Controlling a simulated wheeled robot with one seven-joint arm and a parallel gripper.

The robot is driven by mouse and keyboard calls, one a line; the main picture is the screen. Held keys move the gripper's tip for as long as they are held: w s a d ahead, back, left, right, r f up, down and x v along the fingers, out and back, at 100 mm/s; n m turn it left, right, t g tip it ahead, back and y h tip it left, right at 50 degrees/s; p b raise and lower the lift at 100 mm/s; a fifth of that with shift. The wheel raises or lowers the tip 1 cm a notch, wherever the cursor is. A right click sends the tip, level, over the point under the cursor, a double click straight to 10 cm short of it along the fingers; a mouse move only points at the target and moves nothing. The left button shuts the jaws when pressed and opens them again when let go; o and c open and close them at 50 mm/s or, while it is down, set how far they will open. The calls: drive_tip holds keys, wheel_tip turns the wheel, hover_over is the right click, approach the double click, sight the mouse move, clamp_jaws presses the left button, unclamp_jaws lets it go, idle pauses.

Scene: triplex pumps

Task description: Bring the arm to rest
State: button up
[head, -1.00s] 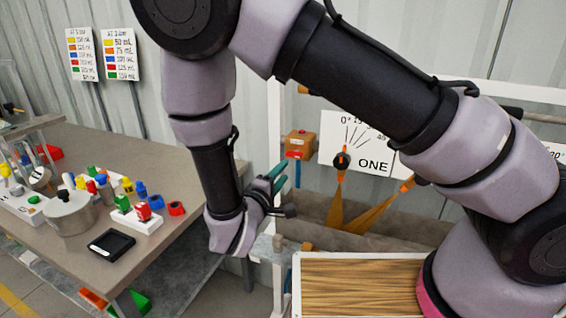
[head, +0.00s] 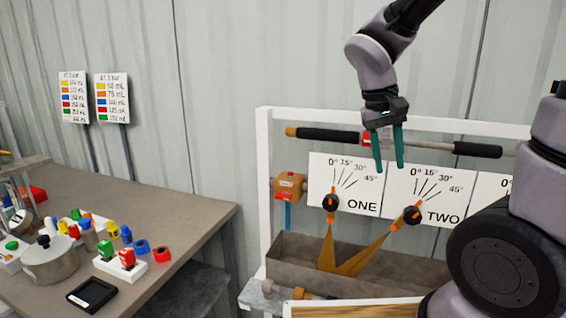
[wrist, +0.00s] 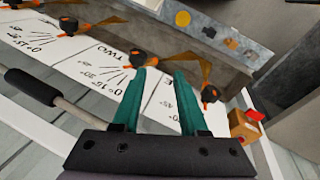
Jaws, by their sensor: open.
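My gripper (head: 389,160) hangs at the end of my arm in front of the pump panel, in the upper right of the head view. Its two green fingers point down and stand apart with nothing between them. In the wrist view the fingers (wrist: 158,98) are open and empty, with the white dial boards beyond them. The forearm comes down from the top edge of the head view. No contact with the panel can be seen.
The panel carries dial boards ONE (head: 335,185) and TWO (head: 428,195) with black knobs, above a grey trough (head: 300,258). A black-gripped bar (head: 430,146) runs behind my gripper. At left, a table (head: 190,215) holds coloured nozzles, a metal pot (head: 50,262) and a black scale (head: 92,295).

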drive_tip(key=s+d+r+m+t+y, duration=0.1)
drive_tip(key=s+r+t+y, duration=0.1)
drive_tip(key=r, duration=0.4)
drive_tip(key=s+d+r+m+t+y, duration=0.1)
drive_tip(key=r+m+t+y, duration=0.1)
drive_tip(key=r, duration=0.4)
drive_tip(key=shift+s+m+t+y, duration=0.35)
drive_tip(key=shift+t+y, duration=0.25)
drive_tip(key=shift+t, duration=0.6)
